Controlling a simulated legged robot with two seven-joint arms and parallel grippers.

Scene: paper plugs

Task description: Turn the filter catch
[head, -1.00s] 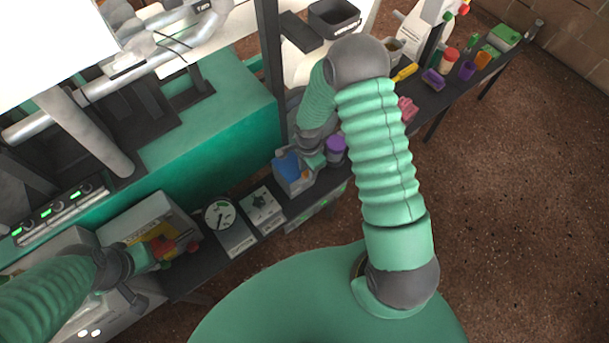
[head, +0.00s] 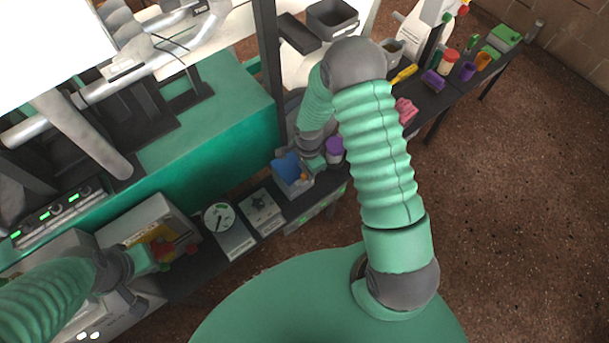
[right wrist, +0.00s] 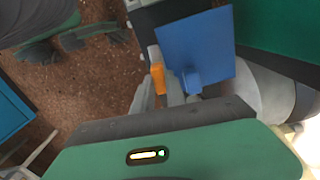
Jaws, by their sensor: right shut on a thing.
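A grey box with a blue panel (head: 287,167) stands on the dark bench below my right arm. A small orange catch (head: 304,175) shows at the box's right side. In the right wrist view, the blue panel (right wrist: 200,45) fills the upper middle, and the orange catch (right wrist: 158,78) sits between the fingers of my right gripper (right wrist: 158,88), which is shut on it. A blue knob (right wrist: 193,82) is close beside the right finger. In the head view, my left gripper (head: 155,256) is at the lower left by a yellow and red fitting (head: 165,250); its fingers are unclear.
A purple-lidded jar (head: 335,147) stands right of the box. A dial gauge (head: 218,217) and a panel with a star-shaped knob (head: 260,203) are to its left. A dark post (head: 267,70) rises behind. Open floor (head: 510,200) lies to the right.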

